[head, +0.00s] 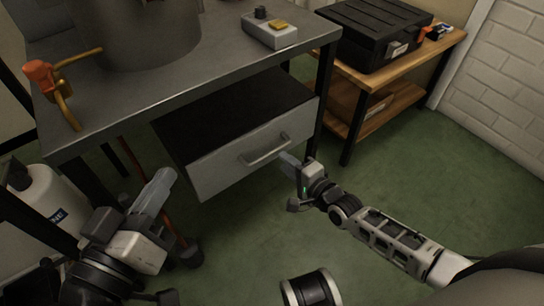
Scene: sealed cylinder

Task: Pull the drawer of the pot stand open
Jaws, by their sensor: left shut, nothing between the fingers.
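The pot stand (190,85) is a grey metal table with a large pot (135,35) on it. Its drawer (222,172) hangs below the top, with a pale grey front and a bar handle (265,150). A dark area shows behind the front's upper edge; I cannot tell how far out the drawer stands. My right gripper (290,160) is close to the right of the handle and looks apart from it. Its finger opening is unclear. My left gripper (155,190) is shut and empty, left of the drawer front and apart from it.
A white bottle (50,200) stands at left. A wooden bench (405,75) bears a black case (372,30). Green floor (390,190) is clear in front.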

